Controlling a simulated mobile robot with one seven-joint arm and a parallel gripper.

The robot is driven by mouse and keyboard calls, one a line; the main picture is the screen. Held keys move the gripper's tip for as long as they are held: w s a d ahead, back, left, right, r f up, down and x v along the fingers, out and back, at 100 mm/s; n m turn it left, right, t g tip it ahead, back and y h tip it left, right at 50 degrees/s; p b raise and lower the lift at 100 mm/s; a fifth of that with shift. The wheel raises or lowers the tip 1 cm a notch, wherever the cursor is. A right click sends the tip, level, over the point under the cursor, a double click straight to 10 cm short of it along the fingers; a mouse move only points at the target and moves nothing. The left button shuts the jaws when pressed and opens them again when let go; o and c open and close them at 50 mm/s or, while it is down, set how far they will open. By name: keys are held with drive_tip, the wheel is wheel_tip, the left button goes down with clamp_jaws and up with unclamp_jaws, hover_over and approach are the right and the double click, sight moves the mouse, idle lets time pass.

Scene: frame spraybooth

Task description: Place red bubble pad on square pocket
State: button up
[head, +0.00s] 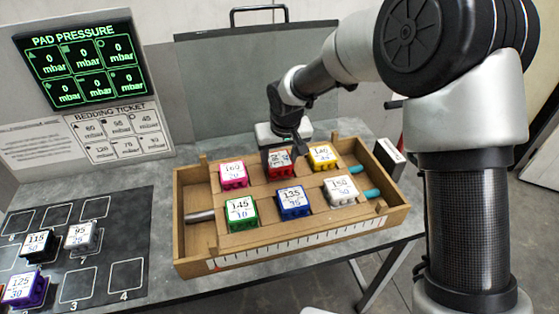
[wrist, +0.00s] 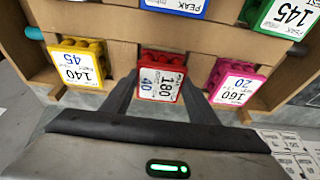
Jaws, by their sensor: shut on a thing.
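The red bubble pad (head: 278,161) is in the back row of the wooden tray, between a pink pad and a yellow pad. In the wrist view the red pad (wrist: 160,80) shows a white label reading 180 and 40. My gripper (head: 283,150) reaches down to it from behind, with its fingers (wrist: 160,90) shut on its two sides. The fingers partly cover it in the head view. The wooden tray (head: 192,245) has a scale along its front edge. I cannot make out a square mark on any pocket in it.
Pink (head: 232,174), yellow (head: 323,157), green (head: 240,213), blue (head: 293,202) and white (head: 341,191) pads sit close around in the tray. A dark mat (head: 100,245) with outlined squares, some holding pads, lies left. A pressure screen (head: 82,62) and bedding ticket (head: 119,134) stand behind.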

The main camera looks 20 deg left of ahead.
drive_tip(key=shift+f, duration=0.45)
drive_tip(key=o, duration=1)
drive_tip(key=shift+o, duration=0.2)
